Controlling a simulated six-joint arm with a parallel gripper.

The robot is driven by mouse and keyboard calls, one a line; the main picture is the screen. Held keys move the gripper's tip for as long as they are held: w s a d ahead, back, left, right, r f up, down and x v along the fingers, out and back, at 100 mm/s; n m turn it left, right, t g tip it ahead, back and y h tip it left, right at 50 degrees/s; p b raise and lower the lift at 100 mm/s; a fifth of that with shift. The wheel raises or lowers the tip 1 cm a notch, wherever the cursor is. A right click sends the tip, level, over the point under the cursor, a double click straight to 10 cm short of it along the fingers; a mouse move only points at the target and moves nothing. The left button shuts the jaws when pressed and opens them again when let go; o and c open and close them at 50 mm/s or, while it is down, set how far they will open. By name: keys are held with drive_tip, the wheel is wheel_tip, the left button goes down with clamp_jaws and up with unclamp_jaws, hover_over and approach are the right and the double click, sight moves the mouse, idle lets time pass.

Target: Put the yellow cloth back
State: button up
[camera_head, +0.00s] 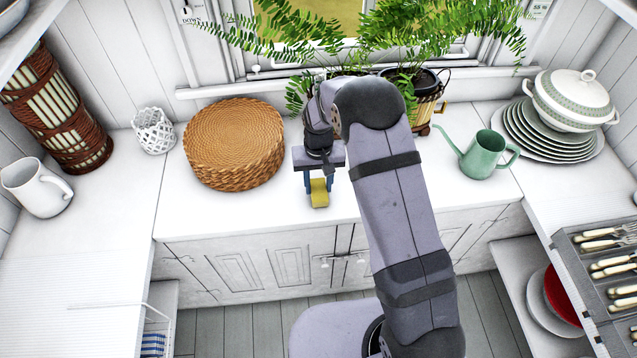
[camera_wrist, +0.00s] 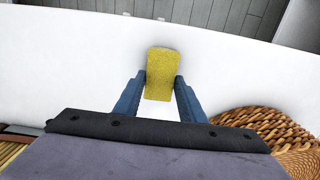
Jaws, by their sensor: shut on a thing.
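The yellow cloth (camera_head: 319,193) is a small yellow block-like piece at the front part of the white counter (camera_head: 370,196). My gripper (camera_head: 318,184) is over the counter, with its blue fingers closed on the cloth's two sides. In the wrist view the cloth (camera_wrist: 160,75) sits between the two blue fingertips (camera_wrist: 160,88) and sticks out beyond them. Whether the cloth touches the counter or is just above it, I cannot tell.
A round wicker stack (camera_head: 235,145) stands left of my gripper. Potted ferns (camera_head: 425,85) stand behind by the window. A green watering can (camera_head: 484,155) and stacked plates (camera_head: 540,135) are to the right. A cutlery tray (camera_head: 574,262) is at the far right.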

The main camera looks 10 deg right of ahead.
sight(319, 188)
drive_tip(key=shift+f, duration=0.15)
drive_tip(key=o, duration=1.4)
wheel_tip(319, 188, up, 12)
drive_tip(key=b, duration=0.4)
drive_tip(key=s+d, duration=0.2)
drive_tip(key=s, duration=0.6)
drive_tip(key=s+d+f, duration=0.1)
drive_tip(key=s+d, duration=0.2)
drive_tip(key=s, duration=0.5)
drive_tip(key=s+d, duration=0.2)
drive_tip(key=s, duration=0.6)
drive_tip(key=shift+s+d+f, duration=0.15)
drive_tip(key=shift+s+d, duration=0.1)
